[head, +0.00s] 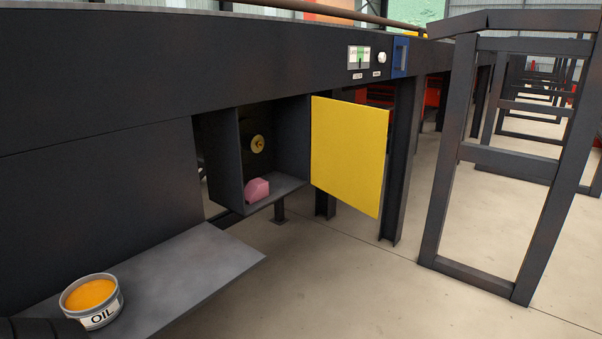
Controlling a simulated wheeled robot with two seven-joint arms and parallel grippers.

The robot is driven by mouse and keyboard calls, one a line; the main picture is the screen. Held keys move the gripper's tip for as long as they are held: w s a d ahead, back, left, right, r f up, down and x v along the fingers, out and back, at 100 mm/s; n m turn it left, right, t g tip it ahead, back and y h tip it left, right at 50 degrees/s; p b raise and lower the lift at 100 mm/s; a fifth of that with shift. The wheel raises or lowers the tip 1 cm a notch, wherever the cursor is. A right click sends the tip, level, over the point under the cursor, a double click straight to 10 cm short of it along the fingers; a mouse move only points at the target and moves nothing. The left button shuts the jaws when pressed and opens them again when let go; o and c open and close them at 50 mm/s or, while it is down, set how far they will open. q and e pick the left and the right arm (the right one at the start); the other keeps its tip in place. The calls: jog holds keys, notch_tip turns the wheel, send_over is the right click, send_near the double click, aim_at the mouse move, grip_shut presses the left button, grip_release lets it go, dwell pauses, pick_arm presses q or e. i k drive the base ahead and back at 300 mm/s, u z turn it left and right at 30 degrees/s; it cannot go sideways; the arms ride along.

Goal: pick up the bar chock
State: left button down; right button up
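A pink block (257,190), which looks like the bar chock, sits on the floor of an open dark compartment (225,165) under the long machine beam in the head view. It is near the front left of the compartment, with nothing touching it from above. The yellow door (349,155) of the compartment stands open to the right. A dark shape at the bottom left corner may be part of my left arm; no fingers show there. Neither gripper can be seen.
A yellow round knob (257,144) is on the compartment's back wall. An open oil can (92,301) stands on a grey shelf (205,259) at lower left. A dark frame (448,160) stands at right. The floor (330,285) in front is clear.

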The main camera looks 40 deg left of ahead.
aim_at(257, 189)
jog(key=u, duration=0.05)
jog(key=i, duration=0.85)
jog(key=u, duration=2.9)
